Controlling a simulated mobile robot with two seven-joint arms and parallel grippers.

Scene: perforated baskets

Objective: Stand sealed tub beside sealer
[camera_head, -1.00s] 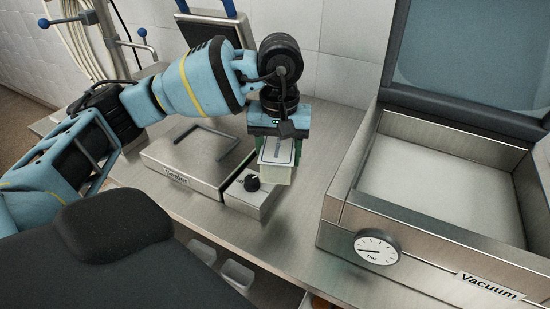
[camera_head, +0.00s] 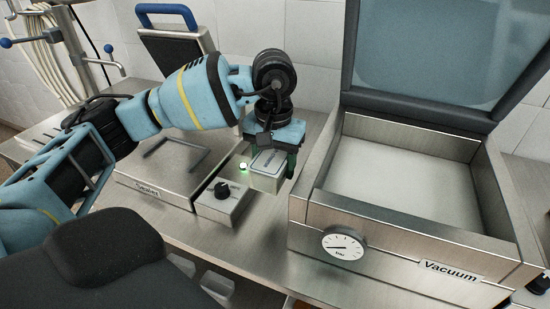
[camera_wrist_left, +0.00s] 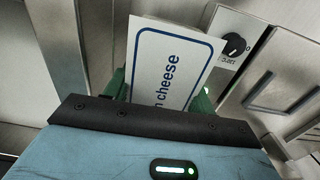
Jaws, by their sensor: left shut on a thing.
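A white tub (camera_head: 264,178) with a blue-bordered label is held level, label up, in my left gripper (camera_head: 272,160). In the left wrist view the tub's label (camera_wrist_left: 168,66) shows "n cheese", with the green fingers on either side of it. The sealer (camera_head: 180,165), a steel box marked "Sealer", stands to the left of the tub, its dark lid (camera_head: 175,52) raised. The tub is just right of the sealer's knob box (camera_head: 222,200); I cannot tell whether its base touches the counter. A green light (camera_head: 243,166) glows beside it. My right gripper is out of view.
The vacuum machine (camera_head: 390,230) with its lid (camera_head: 425,60) raised stands close on the right and leaves a narrow strip of counter (camera_head: 245,228) between it and the sealer. The wall is behind. White bins show below the counter front.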

